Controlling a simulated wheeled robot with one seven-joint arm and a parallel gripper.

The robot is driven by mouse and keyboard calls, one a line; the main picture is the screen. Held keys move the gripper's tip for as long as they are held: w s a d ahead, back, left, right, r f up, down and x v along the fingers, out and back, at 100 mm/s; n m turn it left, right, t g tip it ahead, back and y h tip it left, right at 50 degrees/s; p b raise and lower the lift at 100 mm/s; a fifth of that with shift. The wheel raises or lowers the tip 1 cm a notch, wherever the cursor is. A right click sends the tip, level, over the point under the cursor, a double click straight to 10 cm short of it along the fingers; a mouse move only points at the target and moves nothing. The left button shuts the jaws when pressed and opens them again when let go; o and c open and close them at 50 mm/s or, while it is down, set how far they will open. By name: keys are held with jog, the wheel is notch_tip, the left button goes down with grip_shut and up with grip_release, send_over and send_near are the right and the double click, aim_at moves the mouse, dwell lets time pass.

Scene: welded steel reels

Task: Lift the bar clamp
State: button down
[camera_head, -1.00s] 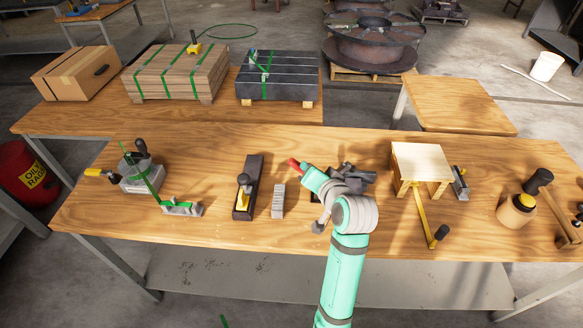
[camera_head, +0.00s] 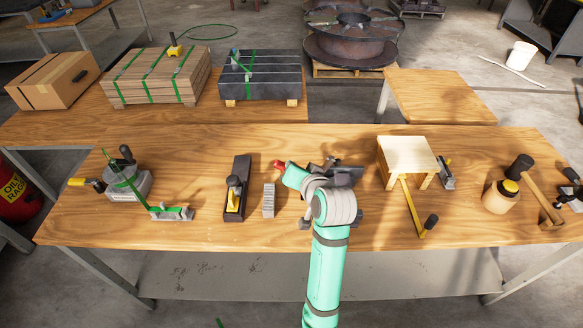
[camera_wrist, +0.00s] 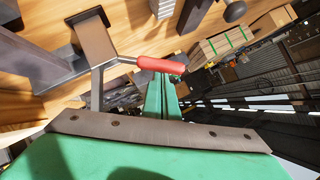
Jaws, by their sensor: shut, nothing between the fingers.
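The bar clamp, which I take to be the tool with a red handle (camera_head: 280,166), is at the middle of the workbench. In the wrist view its red handle (camera_wrist: 160,65) joins a thin rod and a grey metal bar (camera_wrist: 95,42). My gripper (camera_head: 288,174) is shut and empty, its teal fingers close to the red handle; it also shows in the wrist view (camera_wrist: 163,80). I cannot tell whether they touch the handle. My wrist hides part of the clamp and the dark metal pieces behind it.
A hand plane (camera_head: 236,190) and a grey block (camera_head: 269,199) stand left of my gripper. A small wooden stool (camera_head: 407,153) and a yellow bar with a black handle (camera_head: 411,208) are to the right. Bare benchtop (camera_head: 290,232) lies in front.

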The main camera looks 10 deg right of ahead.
jog(key=w+d+r+v, duration=0.1)
jog(key=d+v, duration=0.1)
jog(key=v, duration=1)
jog(key=shift+s+r, duration=0.3)
jog(key=shift+r, duration=0.2)
jog(key=shift+w, duration=0.1)
